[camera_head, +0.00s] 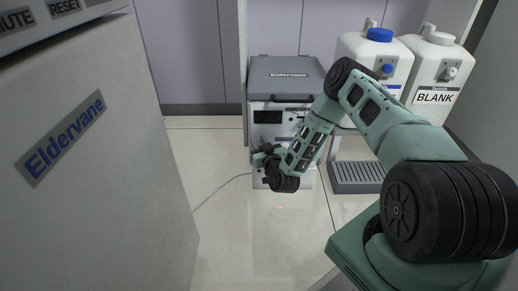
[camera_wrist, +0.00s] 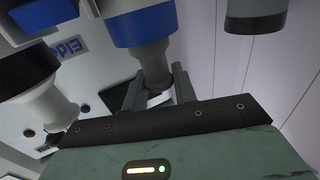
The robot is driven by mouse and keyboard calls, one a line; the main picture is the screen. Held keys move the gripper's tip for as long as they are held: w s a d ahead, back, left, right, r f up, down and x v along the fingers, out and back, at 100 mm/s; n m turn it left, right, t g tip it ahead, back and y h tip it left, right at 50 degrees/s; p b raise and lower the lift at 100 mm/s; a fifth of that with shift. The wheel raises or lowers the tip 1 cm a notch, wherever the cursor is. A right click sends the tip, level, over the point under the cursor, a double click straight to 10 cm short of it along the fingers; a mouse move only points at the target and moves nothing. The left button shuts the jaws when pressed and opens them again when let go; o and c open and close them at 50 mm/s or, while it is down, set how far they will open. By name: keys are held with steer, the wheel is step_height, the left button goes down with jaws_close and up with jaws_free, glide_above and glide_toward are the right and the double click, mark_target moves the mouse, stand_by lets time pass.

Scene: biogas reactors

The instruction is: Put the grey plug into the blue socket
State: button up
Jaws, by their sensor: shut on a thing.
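In the wrist view my gripper (camera_wrist: 156,88) is shut on the narrow end of the grey plug (camera_wrist: 151,62). The plug's wider end meets the blue socket (camera_wrist: 140,22), a thick blue ring on the pale cabinet front. The plug looks lined up with the ring; how deep it sits inside cannot be told. In the head view my gripper (camera_head: 262,158) is at the front of the grey-white cabinet (camera_head: 288,88), and my arm hides part of that front. The plug and the socket cannot be made out there.
In the wrist view a black-collared fitting with a white plug (camera_wrist: 42,108) is at left, and a dark grey cylinder (camera_wrist: 255,14) at upper right. A thin cable (camera_head: 222,184) runs over the floor. White canisters (camera_head: 432,75) stand at right. The floor in front is clear.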

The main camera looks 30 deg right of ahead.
steer(key=shift+f, duration=0.2)
steer(key=shift+f, duration=0.25)
steer(key=o, duration=1)
steer(key=shift+r, duration=0.1)
steer(key=shift+s+r+p, duration=0.1)
steer(key=shift+r+p, duration=0.25)
steer(key=shift+r, duration=0.05)
steer(key=p+v, duration=0.6)
steer(key=v, duration=0.5)
steer(key=shift+s, duration=0.4)
